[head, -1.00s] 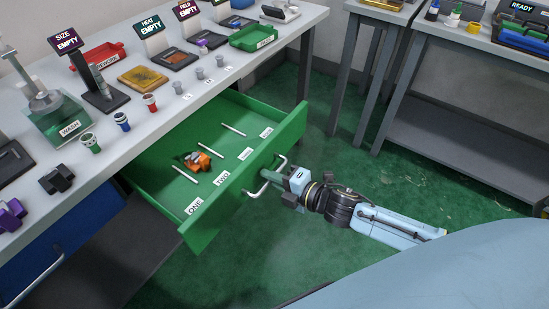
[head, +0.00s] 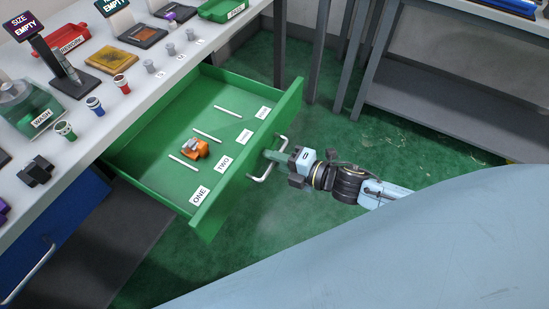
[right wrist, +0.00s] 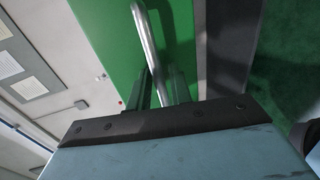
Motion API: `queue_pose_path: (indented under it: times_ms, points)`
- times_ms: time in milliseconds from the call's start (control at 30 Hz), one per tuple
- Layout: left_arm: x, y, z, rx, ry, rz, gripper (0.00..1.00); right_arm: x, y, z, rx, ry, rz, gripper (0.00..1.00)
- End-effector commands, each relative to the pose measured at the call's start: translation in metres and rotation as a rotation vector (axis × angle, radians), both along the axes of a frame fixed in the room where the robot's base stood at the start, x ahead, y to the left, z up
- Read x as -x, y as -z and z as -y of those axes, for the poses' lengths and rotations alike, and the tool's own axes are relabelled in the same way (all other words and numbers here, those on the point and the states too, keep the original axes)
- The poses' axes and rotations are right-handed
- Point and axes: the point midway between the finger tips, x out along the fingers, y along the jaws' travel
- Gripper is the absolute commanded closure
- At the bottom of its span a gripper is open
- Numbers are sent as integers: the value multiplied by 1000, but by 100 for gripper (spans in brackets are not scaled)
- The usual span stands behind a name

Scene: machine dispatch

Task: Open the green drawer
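The green drawer (head: 137,178) stands well out from under the grey bench, its inside showing. Its front panel (head: 240,172) has a silver bar handle (head: 259,179). White strips and labels such as ONE and TWO lie on the drawer floor, with an orange and grey part (head: 198,149) near the strips. My right gripper (head: 275,157) is at the handle from the outer side. In the right wrist view the handle bar (right wrist: 148,35) runs between the two fingers (right wrist: 160,88), which look closed about it. My left gripper is not in view.
The bench top (head: 120,130) holds small cups, a red tray (head: 70,45), a yellow plate (head: 112,60) and display stands. A blue drawer (head: 60,235) is shut at the lower left. Green floor in front of the drawer is clear. Another bench (head: 450,100) stands at the right.

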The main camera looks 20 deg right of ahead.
Motion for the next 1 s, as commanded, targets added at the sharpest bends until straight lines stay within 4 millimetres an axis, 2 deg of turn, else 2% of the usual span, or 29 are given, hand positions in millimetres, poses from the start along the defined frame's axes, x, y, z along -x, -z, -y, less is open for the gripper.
queue_pose_path:
  times_ms: [533, 667, 1000]
  points:
    - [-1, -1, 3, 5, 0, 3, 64, 6, -1, 3, -2, -1, -1, 75]
    - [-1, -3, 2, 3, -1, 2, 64, 20, -4, 13, 0, -1, -4, 75]
    - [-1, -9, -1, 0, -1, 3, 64, 70, -17, 50, 0, 0, -5, 75]
